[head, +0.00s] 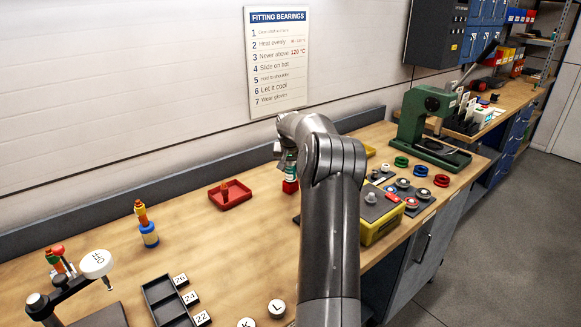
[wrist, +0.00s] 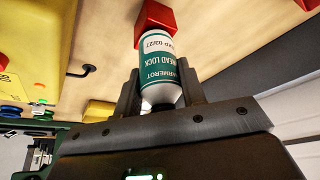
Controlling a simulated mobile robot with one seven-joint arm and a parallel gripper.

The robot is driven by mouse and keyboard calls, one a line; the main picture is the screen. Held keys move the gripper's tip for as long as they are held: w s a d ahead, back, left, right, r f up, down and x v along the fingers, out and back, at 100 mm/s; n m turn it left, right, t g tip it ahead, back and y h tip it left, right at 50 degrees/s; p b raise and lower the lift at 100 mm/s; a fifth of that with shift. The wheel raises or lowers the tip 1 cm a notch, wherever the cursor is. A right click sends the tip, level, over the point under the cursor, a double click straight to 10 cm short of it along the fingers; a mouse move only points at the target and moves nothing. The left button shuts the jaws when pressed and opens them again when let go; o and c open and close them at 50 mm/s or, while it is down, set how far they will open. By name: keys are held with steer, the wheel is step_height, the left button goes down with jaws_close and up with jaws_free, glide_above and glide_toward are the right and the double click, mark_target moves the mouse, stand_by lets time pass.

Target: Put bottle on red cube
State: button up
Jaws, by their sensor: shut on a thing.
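The bottle (wrist: 157,58) is white and green with a "THREAD LOCK" label. My gripper (wrist: 160,88) is shut on it, one finger on each side near its dark cap end. The red cube (wrist: 154,17) is at the bottle's far end in the wrist view. In the head view the bottle (head: 291,170) is upright directly above the red cube (head: 290,186), with my gripper (head: 287,158) at its top. The bottle's base meets the cube in the picture; I cannot tell whether it rests on it or hovers just above. My arm hides part of the area to the right.
A red tray (head: 230,197) lies left of the cube. A yellow box (head: 381,222) and a green press (head: 428,125) stand to the right. A blue-and-yellow stacked item (head: 148,231) stands further left. The wooden bench is clear between the tray and cube.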

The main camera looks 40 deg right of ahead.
steer(key=shift+f, duration=0.1)
steer(key=o, duration=1)
steer(key=v, duration=1.2)
steer(key=s+a+r+n, duration=0.1)
steer(key=s+a+r, duration=0.25)
steer(key=a, duration=0.55)
steer(key=s+a+r+n, duration=0.2)
steer(key=s+a, duration=0.2)
steer(key=a, duration=0.4)
steer(key=s+a+r+n, duration=0.1)
steer(key=s+a+r, duration=0.2)
steer(key=a, duration=0.6)
steer(key=s+a+f+n+y, duration=0.1)
steer(key=s+a+f, duration=0.1)
steer(key=s+a, duration=0.3)
steer(key=s+a+f+n+t+y, duration=0.1)
steer(key=s+a+f, duration=0.2)
steer(key=s, duration=0.9)
steer(key=s+a+f+n+t+y, duration=0.1)
steer(key=s+a+f+n, duration=0.1)
steer(key=s+a, duration=0.5)
steer(key=shift+s+a+f, duration=0.4)
steer(key=shift+s+f, duration=0.15)
steer(key=shift+s, duration=0.1)
